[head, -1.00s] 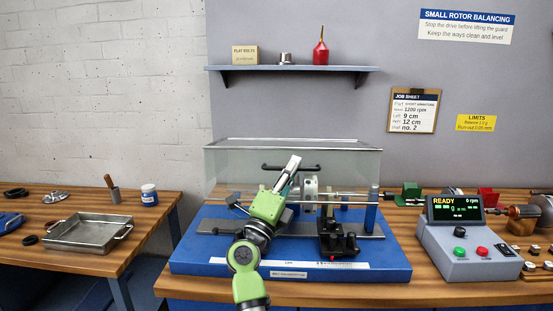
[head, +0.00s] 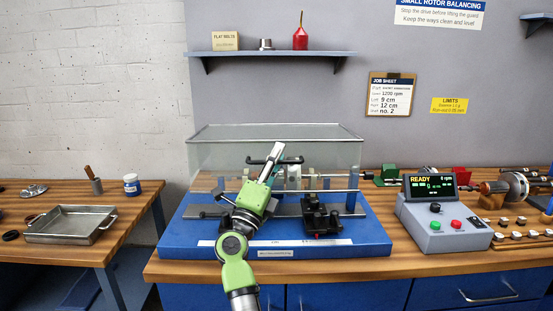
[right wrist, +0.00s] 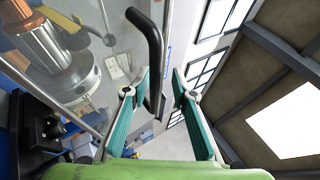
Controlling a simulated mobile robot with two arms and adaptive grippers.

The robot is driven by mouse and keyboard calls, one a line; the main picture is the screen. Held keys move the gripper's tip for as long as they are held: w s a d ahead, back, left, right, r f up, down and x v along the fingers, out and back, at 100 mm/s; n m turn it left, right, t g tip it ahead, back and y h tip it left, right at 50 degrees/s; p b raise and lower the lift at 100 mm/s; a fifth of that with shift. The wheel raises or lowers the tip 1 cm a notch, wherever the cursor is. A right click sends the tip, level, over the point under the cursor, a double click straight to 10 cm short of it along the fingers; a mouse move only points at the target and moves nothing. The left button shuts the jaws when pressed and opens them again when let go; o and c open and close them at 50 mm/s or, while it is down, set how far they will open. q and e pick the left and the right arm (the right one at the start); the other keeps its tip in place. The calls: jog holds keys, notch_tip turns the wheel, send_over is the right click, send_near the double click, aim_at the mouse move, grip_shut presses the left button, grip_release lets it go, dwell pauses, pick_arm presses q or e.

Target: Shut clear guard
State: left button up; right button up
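The clear guard (head: 225,156) is a see-through box with a thin grey rim over the blue balancing machine base (head: 370,238) in the head view. Its front bears a black bar handle (head: 256,162). I cannot tell for sure whether its lower edge rests on the base. My right gripper (head: 276,153) reaches up from the front to the handle. In the right wrist view, the right gripper (right wrist: 160,95) is open, with the black handle (right wrist: 150,35) passing between its teal fingers. Contact is not clear. My left gripper is not in view.
The control box (head: 443,225) reads READY, 0 rpm, right of the base. A black block (head: 320,217) stands at the base's front. A metal tray (head: 70,225) is on the left table. A shelf (head: 275,54) hangs above the guard.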

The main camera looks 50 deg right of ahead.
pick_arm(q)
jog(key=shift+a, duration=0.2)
pick_arm(e)
jog(key=shift+d+f, duration=0.1)
jog(key=shift+f, duration=0.15)
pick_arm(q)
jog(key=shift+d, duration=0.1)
pick_arm(e)
jog(key=v, duration=0.7)
jog(key=shift+w+a, duration=0.1)
jog(key=shift+a, duration=0.1)
